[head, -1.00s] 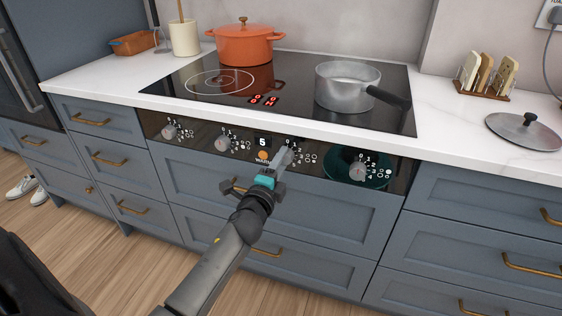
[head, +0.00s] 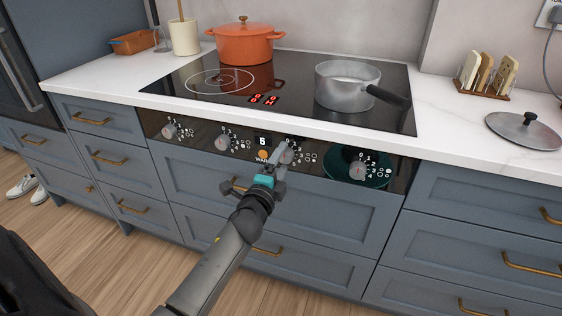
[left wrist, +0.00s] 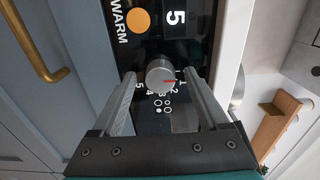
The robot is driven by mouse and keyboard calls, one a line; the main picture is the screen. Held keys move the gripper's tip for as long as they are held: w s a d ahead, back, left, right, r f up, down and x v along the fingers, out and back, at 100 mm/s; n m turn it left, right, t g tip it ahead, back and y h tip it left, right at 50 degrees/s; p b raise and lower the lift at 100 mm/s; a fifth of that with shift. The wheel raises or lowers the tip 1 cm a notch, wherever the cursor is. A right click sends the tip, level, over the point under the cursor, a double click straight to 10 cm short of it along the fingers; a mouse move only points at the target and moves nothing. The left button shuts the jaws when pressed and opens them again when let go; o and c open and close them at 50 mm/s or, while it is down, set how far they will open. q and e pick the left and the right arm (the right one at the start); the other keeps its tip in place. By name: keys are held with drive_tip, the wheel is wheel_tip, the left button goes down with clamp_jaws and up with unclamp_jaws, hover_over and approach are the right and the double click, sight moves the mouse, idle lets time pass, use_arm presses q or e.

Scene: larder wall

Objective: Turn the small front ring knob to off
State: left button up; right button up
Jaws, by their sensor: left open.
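The hob's control panel (head: 205,138) carries a row of round silver knobs, a display reading 5 and an orange WARM button (left wrist: 138,21). My left gripper (head: 285,152) is open in front of the knob just right of that display. In the left wrist view this knob (left wrist: 160,74) sits between the two open fingers, with a gap visible on each side. Its red mark points near the numeral 1. A four-circle symbol (left wrist: 163,107) with one circle filled is beside it. Whether the fingers overlap the knob in depth is unclear. My right gripper is not in view.
A grey saucepan (head: 345,84) stands on the right of the black hob (head: 290,86), its handle pointing right. An orange pot (head: 243,46) stands at the back left. Drawer handles (head: 265,252) stick out below the panel. A lid (head: 525,130) lies on the right counter.

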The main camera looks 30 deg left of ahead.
use_arm(q)
drive_tip(key=shift+s+d, duration=0.15)
drive_tip(key=shift+s, duration=0.35)
drive_tip(key=p+v, duration=0.1)
drive_tip(key=v, duration=0.1)
drive_tip(key=shift+s, duration=0.35)
drive_tip(key=p, duration=0.1)
approach(283, 159)
drive_tip(key=v, duration=0.6)
drive_tip(key=shift+s, duration=0.35)
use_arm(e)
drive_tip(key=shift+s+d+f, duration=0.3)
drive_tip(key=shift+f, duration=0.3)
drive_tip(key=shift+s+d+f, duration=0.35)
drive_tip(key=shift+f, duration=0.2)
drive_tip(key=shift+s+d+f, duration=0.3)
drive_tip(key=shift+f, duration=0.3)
use_arm(q)
drive_tip(key=shift+f, duration=0.1)
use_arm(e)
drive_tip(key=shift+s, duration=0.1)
